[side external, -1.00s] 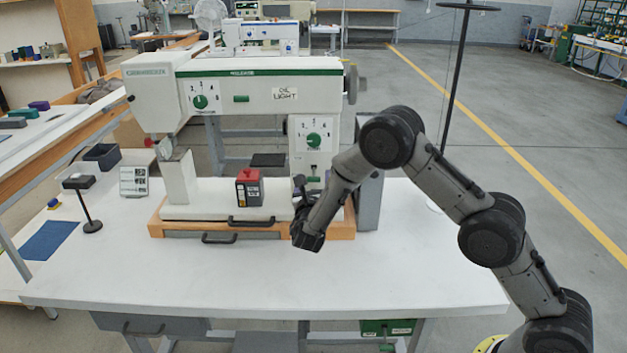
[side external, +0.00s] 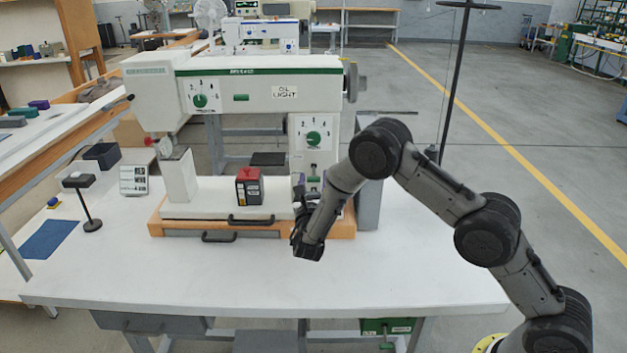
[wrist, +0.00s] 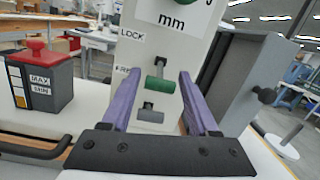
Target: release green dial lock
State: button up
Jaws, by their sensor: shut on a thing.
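The green lock lever (wrist: 160,85) sticks out of the white machine column below the dial plate, between my fingertips in the wrist view. The LOCK label (wrist: 132,35) is up and left of it; the partly hidden FREE label (wrist: 124,71) is nearer its height. My gripper (wrist: 159,76), with purple fingers, is shut on the lever; from this angle the contact itself is not clear. In the side view my gripper (side external: 301,193) is at the column's foot, below the green dial (side external: 313,139).
A black box with a red top (side external: 249,187) stands on the machine bed, left of my gripper. A grey panel (side external: 368,197) stands close on the right. A smaller grey lever (wrist: 150,113) sits just below the green one. The table front (side external: 260,275) is clear.

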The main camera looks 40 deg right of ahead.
jog(key=o, duration=1.4)
jog(key=shift+c, duration=0.2)
jog(key=v, duration=1.3)
jog(key=shift+s+a, duration=0.25)
jog(key=shift+a, duration=0.05)
